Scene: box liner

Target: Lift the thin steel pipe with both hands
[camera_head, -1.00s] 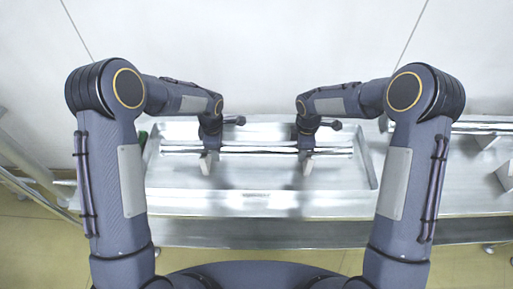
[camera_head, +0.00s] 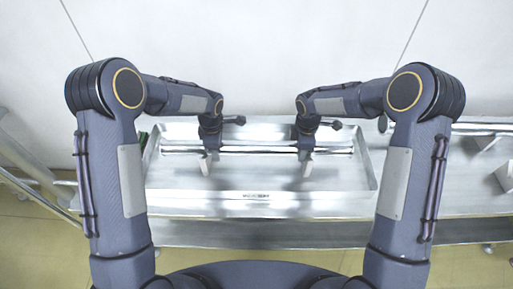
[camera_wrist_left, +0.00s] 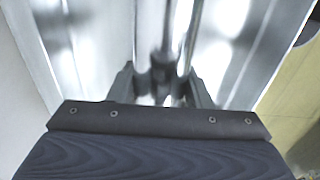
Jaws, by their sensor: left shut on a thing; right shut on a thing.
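The thin steel pipe (camera_head: 255,150) runs left to right across a shiny metal tray (camera_head: 190,180). My left gripper (camera_head: 207,158) is shut on it left of its middle. My right gripper (camera_head: 306,158) is shut on it right of its middle. Both grippers point down and stand at about the same depth. In the left wrist view the pipe (camera_wrist_left: 184,45) runs away from between the dark fingers of the left gripper (camera_wrist_left: 163,88). Glare and blur there make its edges hard to tell. I cannot tell how far the pipe is above the tray floor.
The tray has raised walls around the pipe and stands on a metal bench (camera_head: 260,232). Metal blocks (camera_head: 490,160) stand at the right. A green thing (camera_head: 142,138) shows behind my left arm. A white wall closes off the back.

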